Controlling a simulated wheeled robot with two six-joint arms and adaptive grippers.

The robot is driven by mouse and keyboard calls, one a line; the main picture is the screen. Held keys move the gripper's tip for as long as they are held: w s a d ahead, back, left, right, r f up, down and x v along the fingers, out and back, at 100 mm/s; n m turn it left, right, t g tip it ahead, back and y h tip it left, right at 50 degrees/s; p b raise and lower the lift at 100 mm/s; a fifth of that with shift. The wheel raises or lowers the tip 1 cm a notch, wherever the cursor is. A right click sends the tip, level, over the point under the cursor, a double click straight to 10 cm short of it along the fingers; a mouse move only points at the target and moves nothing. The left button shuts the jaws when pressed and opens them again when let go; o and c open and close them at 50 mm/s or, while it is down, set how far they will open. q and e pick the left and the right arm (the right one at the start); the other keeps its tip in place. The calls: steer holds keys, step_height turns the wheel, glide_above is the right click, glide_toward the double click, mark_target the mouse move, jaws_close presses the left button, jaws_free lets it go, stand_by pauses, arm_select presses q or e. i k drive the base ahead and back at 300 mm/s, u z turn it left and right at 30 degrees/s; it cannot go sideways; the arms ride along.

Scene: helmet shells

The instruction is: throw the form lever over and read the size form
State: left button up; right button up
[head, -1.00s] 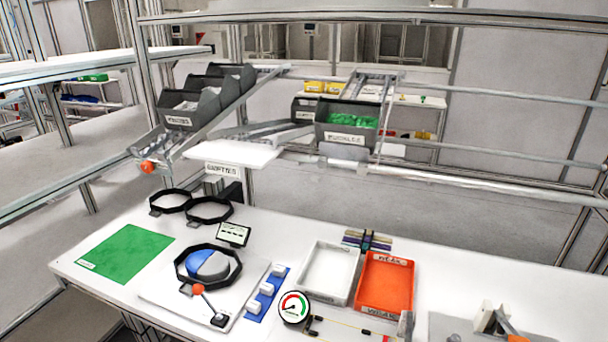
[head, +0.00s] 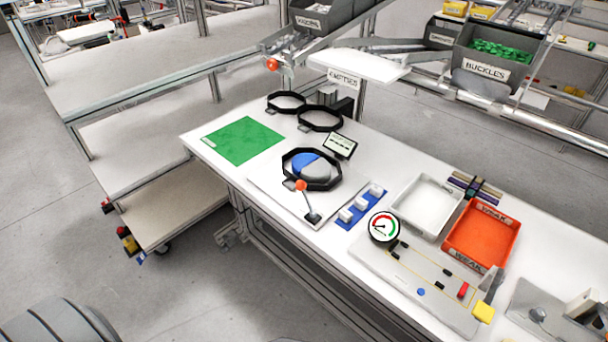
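The size form (head: 311,167) is a rounded body, part blue and part grey, inside a black octagonal ring on a white base plate. The form lever (head: 308,202) has an orange-red ball knob and a thin rod. It rises from a dark pivot at the plate's front and leans up and left, its knob beside the ring's near edge. A small display (head: 340,145) stands behind the form; its text is too small to read. Neither of my grippers is in view.
A green mat (head: 243,140) lies left of the form, with two empty black rings (head: 320,118) behind. A blue strip with white blocks (head: 360,206), a dial gauge (head: 384,227), a white tray (head: 404,215) and an orange tray (head: 451,247) stand right.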

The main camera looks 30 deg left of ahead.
mark_target(301, 185)
steer(key=z, duration=3)
steer(key=k, duration=2.4)
steer(key=u, duration=0.6)
